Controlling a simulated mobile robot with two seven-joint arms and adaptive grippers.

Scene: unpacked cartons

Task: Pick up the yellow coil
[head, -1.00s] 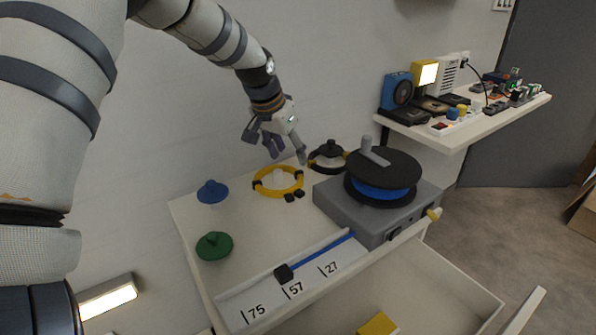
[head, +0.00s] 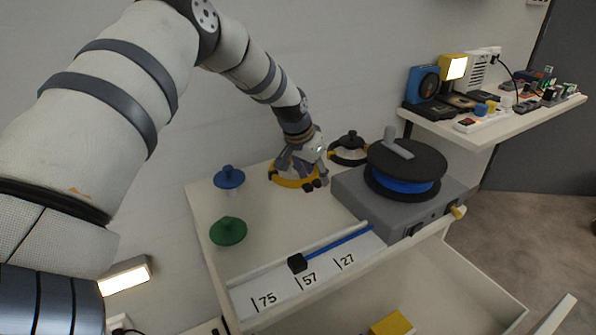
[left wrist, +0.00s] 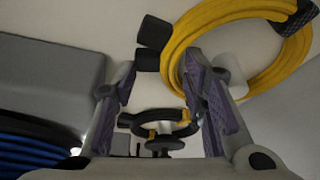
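The yellow coil (head: 288,185) lies on the white worktop near the wall, with dark ties on it. My left gripper (head: 303,178) is down at the coil's right side and partly hides it. In the left wrist view the gripper's (left wrist: 160,75) two fingers stand apart and the gripper is open. The coil (left wrist: 219,12) is at the upper right there, and its near band passes behind the right finger and shows in the gap. I cannot tell whether a finger touches it. My right gripper is not in view.
A grey winder with a black and blue reel (head: 405,183) stands right of the coil. A black coil (head: 348,158) lies behind, near the wall. Blue (head: 229,177) and green (head: 228,231) knobbed pieces are at the left. An open drawer (head: 455,275) is in front.

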